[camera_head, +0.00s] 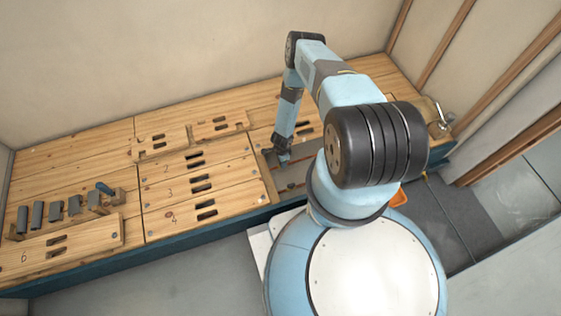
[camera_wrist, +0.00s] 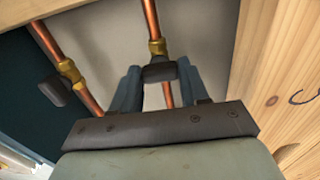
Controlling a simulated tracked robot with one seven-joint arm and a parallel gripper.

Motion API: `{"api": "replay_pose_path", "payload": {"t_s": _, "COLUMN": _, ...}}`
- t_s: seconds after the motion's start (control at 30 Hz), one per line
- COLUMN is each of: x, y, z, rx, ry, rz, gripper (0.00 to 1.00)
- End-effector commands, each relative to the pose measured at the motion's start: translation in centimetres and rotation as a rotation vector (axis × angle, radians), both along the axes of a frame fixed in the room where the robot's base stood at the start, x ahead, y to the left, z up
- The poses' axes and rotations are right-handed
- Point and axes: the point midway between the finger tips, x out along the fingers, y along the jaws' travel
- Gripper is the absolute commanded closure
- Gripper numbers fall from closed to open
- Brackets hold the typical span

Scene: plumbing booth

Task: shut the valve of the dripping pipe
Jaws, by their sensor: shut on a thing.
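My gripper (camera_head: 283,156) reaches down into an open bay (camera_head: 270,179) in the wooden bench. In the wrist view its two blue fingers (camera_wrist: 158,76) stand on either side of a dark valve handle (camera_wrist: 160,71) and are shut on it. That handle sits on a brass valve body (camera_wrist: 157,47) on a copper pipe (camera_wrist: 151,18). To the left, a second copper pipe (camera_wrist: 46,40) carries another brass valve (camera_wrist: 69,71) with a dark handle (camera_wrist: 53,91). No drip shows in either view, and the lower pipe ends are hidden.
Numbered wooden panels (camera_head: 195,162) with slotted holes cover the bench left of the bay. A metal tap (camera_head: 441,118) is at the right end. Wooden edges (camera_wrist: 262,60) border the bay closely.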

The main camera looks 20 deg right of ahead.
Motion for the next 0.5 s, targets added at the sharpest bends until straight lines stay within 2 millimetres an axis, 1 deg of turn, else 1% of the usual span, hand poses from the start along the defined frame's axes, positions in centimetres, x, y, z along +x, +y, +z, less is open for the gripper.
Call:
{"api": "replay_pose_path", "payload": {"t_s": 0.03, "x": 0.01, "y": 0.22, "z": 0.01, "rx": 0.003, "ry": 0.0, "rz": -0.003, "gripper": 0.86}}
{"api": "replay_pose_path", "payload": {"t_s": 0.37, "x": 0.03, "y": 0.21, "z": 0.01, "rx": 0.003, "ry": 0.0, "rz": -0.004, "gripper": 0.86}}
{"api": "replay_pose_path", "payload": {"t_s": 0.4, "x": 0.02, "y": 0.2, "z": 0.01, "rx": 0.003, "ry": 0.0, "rz": -0.004, "gripper": 0.53}}
{"api": "replay_pose_path", "payload": {"t_s": 0.5, "x": 0.02, "y": 0.15, "z": 0.01, "rx": 0.003, "ry": 0.0, "rz": -0.004, "gripper": 0.43}}
